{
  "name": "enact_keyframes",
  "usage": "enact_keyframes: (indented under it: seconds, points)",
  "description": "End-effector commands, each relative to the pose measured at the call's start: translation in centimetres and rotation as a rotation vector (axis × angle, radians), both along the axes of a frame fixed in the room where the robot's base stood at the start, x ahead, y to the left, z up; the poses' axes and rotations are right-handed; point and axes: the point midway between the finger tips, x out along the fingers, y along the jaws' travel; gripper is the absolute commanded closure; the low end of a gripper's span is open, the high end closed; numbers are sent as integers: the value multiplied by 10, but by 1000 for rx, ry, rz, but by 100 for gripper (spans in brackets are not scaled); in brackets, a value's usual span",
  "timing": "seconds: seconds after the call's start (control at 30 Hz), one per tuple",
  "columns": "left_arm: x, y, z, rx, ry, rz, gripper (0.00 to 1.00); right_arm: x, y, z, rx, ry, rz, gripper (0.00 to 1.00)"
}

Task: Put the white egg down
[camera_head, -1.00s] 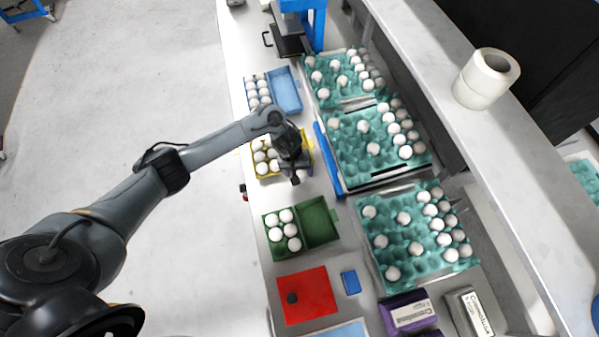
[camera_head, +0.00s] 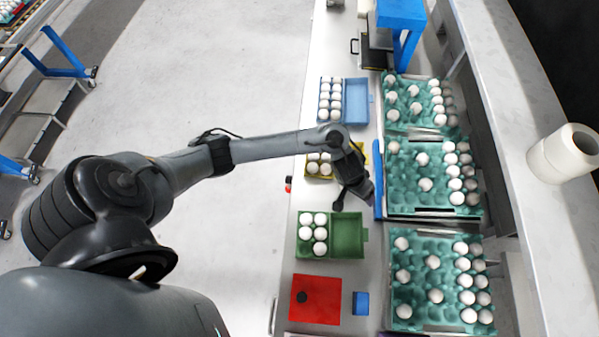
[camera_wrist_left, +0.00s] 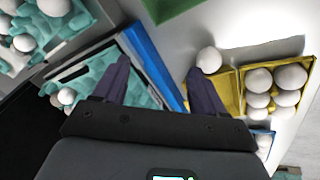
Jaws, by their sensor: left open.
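My left gripper (camera_head: 357,193) is over the bench beside the yellow carton (camera_wrist_left: 240,93). In the left wrist view its two dark fingers (camera_wrist_left: 160,70) are wide apart with nothing between them. A white egg (camera_wrist_left: 209,60) shows close to the right fingertip, at the corner of the yellow carton's lid; I cannot tell whether it touches the finger or the lid. Several white eggs (camera_wrist_left: 292,76) sit in the carton's cups. In the head view my arm hides much of the yellow carton (camera_head: 320,177). My right gripper is not in view.
An open green carton (camera_head: 348,237) with several eggs lies nearer, and a blue carton (camera_head: 357,98) with eggs lies farther. Teal egg trays (camera_head: 405,180) line the right side behind a blue bar (camera_head: 378,192). A red square (camera_head: 315,300) lies at the front.

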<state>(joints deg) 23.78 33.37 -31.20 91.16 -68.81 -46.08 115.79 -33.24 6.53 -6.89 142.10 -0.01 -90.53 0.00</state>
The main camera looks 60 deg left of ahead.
Motion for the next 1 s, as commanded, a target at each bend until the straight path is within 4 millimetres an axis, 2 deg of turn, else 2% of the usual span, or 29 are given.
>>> enact_keyframes:
  seconds: [0.03,0.1,0.2,0.27,0.37,0.6,0.7,0.77,0.83,1.0]
  points:
    - [-12,-26,-3,-7,-55,-68,29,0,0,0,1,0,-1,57]
    - [-23,-52,2,12,-144,-150,29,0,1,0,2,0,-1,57]
    - [-42,-73,16,61,-243,-228,29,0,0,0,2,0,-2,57]
    - [-57,-76,25,101,-278,-255,29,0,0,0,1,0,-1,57]
    - [-85,-68,41,170,-290,-283,29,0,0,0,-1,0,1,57]
    - [-163,-22,65,279,-167,-333,29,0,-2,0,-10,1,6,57]
    - [-190,-8,71,290,-112,-353,29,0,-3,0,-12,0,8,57]
    - [-201,-2,73,292,-89,-363,32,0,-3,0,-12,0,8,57]
    - [-211,3,76,293,-69,-374,42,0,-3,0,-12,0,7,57]
    - [-220,8,78,293,-51,-386,42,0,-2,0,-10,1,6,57]
